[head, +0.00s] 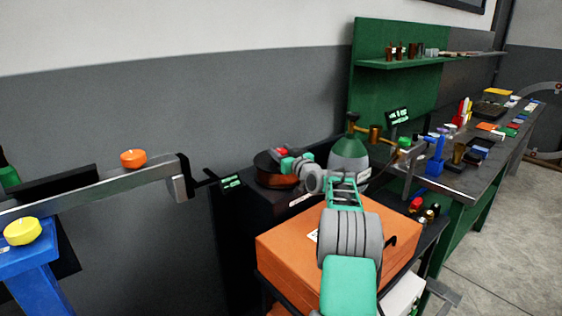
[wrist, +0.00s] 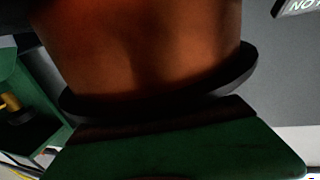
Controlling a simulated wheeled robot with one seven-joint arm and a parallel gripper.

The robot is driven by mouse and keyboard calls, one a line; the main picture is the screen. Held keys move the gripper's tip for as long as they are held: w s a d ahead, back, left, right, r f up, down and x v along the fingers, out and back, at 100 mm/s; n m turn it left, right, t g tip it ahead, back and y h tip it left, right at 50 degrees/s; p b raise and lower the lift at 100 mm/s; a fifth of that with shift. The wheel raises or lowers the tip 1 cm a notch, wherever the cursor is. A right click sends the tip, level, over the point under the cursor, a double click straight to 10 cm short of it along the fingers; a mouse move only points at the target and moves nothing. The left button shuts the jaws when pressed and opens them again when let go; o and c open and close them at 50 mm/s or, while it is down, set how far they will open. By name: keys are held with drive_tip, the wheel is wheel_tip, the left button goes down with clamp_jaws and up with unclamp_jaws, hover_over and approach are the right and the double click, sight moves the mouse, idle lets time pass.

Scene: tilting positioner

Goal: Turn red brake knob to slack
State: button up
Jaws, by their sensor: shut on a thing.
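A small red knob (head: 281,151) shows on top of a dark brown round drum (head: 273,172), which stands on a black cabinet. My gripper (head: 286,158) is at the knob, coming from the front right, and is shut on it. The fingers cover part of the knob, so its turned angle cannot be read. In the wrist view a reddish-brown rounded body (wrist: 150,45) with a dark rim fills the upper middle. A green block lies across the bottom of that view. The fingertips cannot be made out there.
An orange toolbox (head: 285,250) lies under my arm. A green-and-grey gas bottle (head: 349,155) with brass fittings stands just right of the drum. At left a metal beam (head: 90,192) carries an orange disc (head: 133,158). A cluttered workbench (head: 460,180) runs along the right.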

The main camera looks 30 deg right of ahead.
drive_tip(key=shift+r, duration=0.1)
drive_tip(key=o, duration=1.4)
drive_tip(key=shift+c, duration=0.2)
drive_tip(key=s, duration=0.2)
drive_tip(key=s+b, duration=0.1)
drive_tip(key=s, duration=0.4)
drive_tip(key=shift+s+a+b, duration=0.3)
drive_tip(key=shift+s+b, duration=0.1)
